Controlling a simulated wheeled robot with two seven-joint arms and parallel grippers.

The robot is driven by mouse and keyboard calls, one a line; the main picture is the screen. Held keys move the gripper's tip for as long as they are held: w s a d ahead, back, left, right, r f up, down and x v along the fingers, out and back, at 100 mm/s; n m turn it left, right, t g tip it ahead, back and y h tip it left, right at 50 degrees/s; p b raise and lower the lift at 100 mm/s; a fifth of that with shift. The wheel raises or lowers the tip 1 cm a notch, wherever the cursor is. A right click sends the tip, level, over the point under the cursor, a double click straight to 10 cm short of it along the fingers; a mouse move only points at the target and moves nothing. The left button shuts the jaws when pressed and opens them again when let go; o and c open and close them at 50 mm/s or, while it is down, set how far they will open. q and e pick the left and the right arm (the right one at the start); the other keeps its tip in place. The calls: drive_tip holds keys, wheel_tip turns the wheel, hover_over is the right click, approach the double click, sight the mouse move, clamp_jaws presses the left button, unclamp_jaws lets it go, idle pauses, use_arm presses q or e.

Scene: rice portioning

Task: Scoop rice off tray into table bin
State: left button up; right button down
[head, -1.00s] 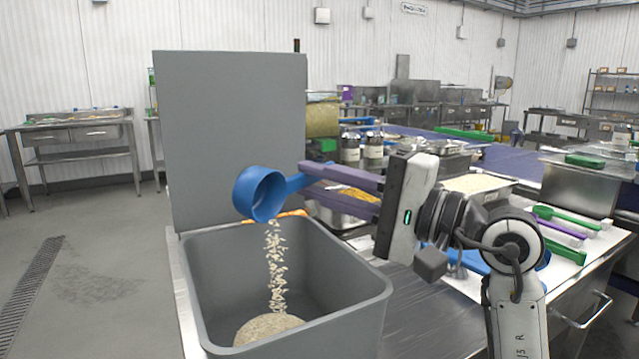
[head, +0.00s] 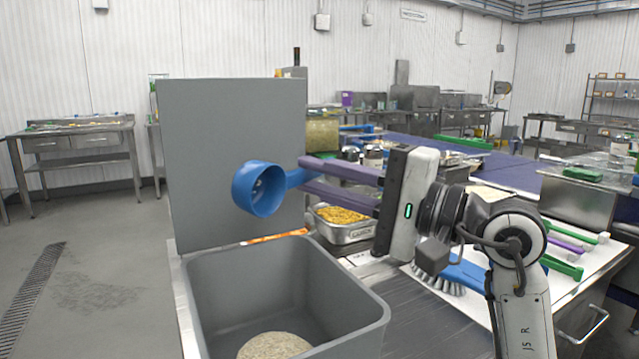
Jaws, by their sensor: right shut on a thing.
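A blue scoop (head: 258,190) is tilted on its side above the grey table bin (head: 372,318), with its mouth toward me. A few grains may cling inside the scoop, and no stream falls from it. My right gripper (head: 304,178) has its purple fingers shut on the scoop's handle. A pale mound of rice (head: 274,346) lies on the bin's floor, cut by the bottom of the picture. The rice tray is mostly hidden behind my right wrist. My left gripper is not in view.
A tall grey panel (head: 235,130) stands behind the bin. A metal pan of yellow food (head: 343,222) sits beyond the bin. A blue brush (head: 455,275) and green and purple tools (head: 563,243) lie on a white board at right.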

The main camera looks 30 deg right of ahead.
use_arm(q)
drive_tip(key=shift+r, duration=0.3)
use_arm(e)
drive_tip(key=shift+r, duration=0.4)
